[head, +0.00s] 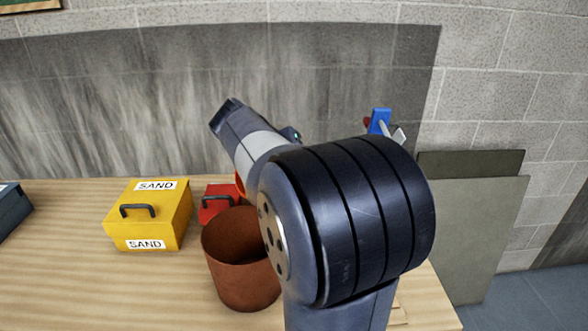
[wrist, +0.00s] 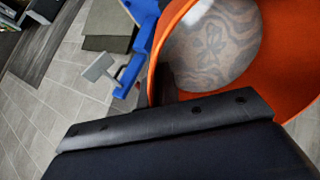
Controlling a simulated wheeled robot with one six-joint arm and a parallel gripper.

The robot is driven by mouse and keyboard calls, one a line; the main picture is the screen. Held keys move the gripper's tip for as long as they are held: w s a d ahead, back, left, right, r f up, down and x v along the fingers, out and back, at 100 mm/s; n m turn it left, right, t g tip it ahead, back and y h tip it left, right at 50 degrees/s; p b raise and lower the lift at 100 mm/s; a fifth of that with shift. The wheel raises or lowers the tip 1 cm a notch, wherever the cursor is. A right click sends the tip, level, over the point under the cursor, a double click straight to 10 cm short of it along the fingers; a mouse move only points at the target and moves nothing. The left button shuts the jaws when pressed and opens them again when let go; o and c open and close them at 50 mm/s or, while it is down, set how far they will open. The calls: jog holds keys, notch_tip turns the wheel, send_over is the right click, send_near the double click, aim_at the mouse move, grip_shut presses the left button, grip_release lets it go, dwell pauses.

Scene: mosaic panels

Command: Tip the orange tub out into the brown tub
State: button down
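The brown tub (head: 240,262) stands upright on the wooden bench, its open mouth facing up and its right side hidden by my arm. My arm hides the gripper in the head view.
A yellow SAND box (head: 148,220) and a red box (head: 218,203) stand left of and behind the brown tub. A dark box (head: 12,212) is at the far left. A blue object (head: 379,121) with a grey part shows behind my arm. Grey panels (head: 470,220) lean at the right.

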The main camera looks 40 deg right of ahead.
jog(key=shift+a+r+h+b, duration=0.2)
jog(key=shift+a+h+b, duration=0.6)
jog(key=shift+b, duration=1.1)
jog(key=shift+s+d+h, duration=0.1)
jog(key=shift+d+h, duration=0.05)
jog(key=shift+h, duration=0.15)
jog(key=a+h+b, duration=0.1)
jog(key=b, duration=0.2)
jog(key=a+h+b, duration=0.1)
jog(key=b, duration=0.3)
jog(key=a+f+t+h+b, duration=0.1)
jog(key=b, duration=0.2)
jog(key=shift+s+h, duration=0.25)
jog(key=shift+h, duration=0.05)
